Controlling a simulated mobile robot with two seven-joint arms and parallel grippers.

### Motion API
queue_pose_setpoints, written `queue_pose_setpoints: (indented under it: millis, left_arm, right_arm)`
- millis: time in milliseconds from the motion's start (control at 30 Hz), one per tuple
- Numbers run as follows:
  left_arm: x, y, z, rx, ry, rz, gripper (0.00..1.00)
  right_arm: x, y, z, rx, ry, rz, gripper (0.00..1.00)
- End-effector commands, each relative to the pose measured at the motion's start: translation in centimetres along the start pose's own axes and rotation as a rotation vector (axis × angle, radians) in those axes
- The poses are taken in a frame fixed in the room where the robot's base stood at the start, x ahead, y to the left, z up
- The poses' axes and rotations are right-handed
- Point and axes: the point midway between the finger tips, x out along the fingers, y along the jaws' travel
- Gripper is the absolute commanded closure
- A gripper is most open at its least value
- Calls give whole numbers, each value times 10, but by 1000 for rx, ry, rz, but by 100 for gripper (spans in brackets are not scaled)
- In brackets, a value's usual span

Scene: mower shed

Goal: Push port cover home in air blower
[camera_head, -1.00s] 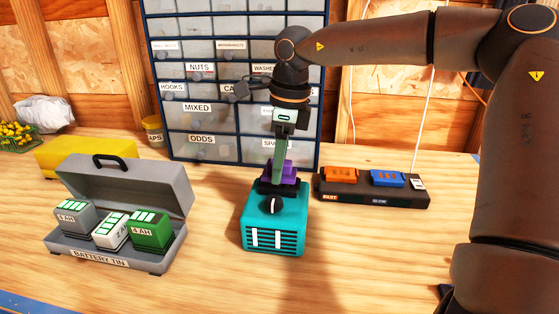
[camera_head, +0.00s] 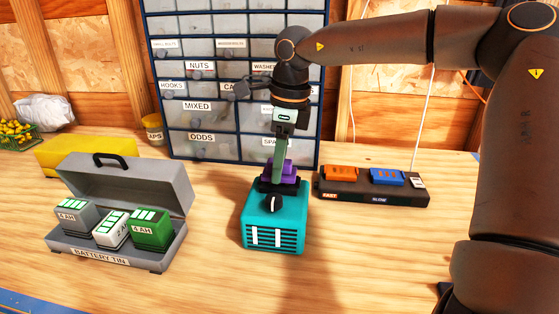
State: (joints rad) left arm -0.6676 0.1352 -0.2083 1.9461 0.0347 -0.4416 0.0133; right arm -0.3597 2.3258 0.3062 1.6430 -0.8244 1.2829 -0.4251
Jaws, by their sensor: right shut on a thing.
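The air blower (camera_head: 275,236) is a teal box with dark slots, white stripes and a dark knob on its front, standing on the bench at the middle. A purple piece (camera_head: 290,168), which looks like the port cover, is at the top of the blower. My right gripper (camera_head: 277,176) comes down from above and is shut on the purple piece. Its fingers hide part of the piece and the blower's top, so I cannot tell how deep the piece sits. My left gripper is not in view.
A grey battery tin (camera_head: 125,251) with several batteries stands open at the left. A dark charger (camera_head: 350,194) with orange and blue blocks lies right of the blower. A drawer cabinet (camera_head: 220,148) stands behind. The bench in front is clear.

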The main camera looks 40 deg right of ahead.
Motion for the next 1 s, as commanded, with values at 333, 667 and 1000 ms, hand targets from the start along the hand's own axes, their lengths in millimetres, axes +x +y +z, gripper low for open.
queue_pose_setpoints:
  millis: [333,667,1000]
  left_arm:
    - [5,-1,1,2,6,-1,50]
    - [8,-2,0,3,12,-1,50]
    - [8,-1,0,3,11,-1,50]
  right_arm:
    - [8,0,-1,0,1,0,100]
    - [12,0,-2,0,1,0,36]
    - [12,0,-2,0,1,0,9]
